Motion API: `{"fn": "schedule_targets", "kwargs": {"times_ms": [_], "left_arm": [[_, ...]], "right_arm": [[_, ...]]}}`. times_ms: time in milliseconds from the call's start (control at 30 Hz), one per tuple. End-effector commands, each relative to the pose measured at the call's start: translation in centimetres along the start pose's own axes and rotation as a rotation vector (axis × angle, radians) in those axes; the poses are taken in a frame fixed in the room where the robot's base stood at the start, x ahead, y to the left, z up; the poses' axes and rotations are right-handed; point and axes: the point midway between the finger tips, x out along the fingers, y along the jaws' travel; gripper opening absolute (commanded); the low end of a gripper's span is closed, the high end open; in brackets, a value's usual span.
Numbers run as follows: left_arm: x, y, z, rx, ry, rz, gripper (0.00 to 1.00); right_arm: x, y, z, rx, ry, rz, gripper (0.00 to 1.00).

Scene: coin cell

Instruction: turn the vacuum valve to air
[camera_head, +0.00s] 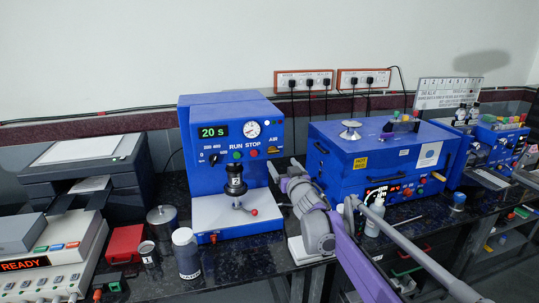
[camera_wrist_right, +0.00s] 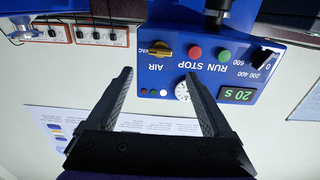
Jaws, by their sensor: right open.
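The yellow vacuum valve knob (camera_wrist_right: 160,49) sits on the front panel of the blue coin cell press (camera_head: 223,195), beside the red STOP button. The wrist view shows the panel upside down, with the AIR label (camera_wrist_right: 162,67) close to the knob. The knob's handle lies crosswise in that view; which label it points at is hard to tell. My right gripper (camera_wrist_right: 160,76) is open and empty, its fingertips in front of the panel, apart from the knob. In the head view my right gripper (camera_head: 281,170) is at the press's right side. My left gripper is out of view.
A blue oven-like box (camera_head: 375,158) stands right of the press. A white bottle (camera_head: 375,215) is near my right arm. A capped bottle (camera_head: 187,255), a metal pot (camera_head: 162,221) and a red box (camera_head: 124,243) stand left. Wall sockets (camera_head: 304,81) are behind.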

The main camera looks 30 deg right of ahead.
Motion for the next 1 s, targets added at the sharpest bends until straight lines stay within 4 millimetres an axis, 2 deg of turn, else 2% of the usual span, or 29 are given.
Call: {"fn": "schedule_targets", "kwargs": {"times_ms": [200,433,600,867,900,1000], "left_arm": [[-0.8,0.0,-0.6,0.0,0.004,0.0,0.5],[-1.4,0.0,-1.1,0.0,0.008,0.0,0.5],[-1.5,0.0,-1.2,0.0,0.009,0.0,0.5],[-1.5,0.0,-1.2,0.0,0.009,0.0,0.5],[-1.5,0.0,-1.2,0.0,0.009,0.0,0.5],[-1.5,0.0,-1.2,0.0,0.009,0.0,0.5]], "right_arm": [[4.3,-0.1,-0.2,0.001,0.001,-0.001,0.85],[7.5,-0.1,-0.1,-0.001,0.0,0.0,0.85],[8.5,-0.1,0.0,0.0,-0.001,0.001,0.85],[8.7,-0.1,0.0,0.0,-0.001,0.001,0.85],[8.7,-0.1,0.0,0.0,-0.001,0.001,0.83],[8.6,-0.1,0.0,0.0,-0.001,0.001,0.65]]}}
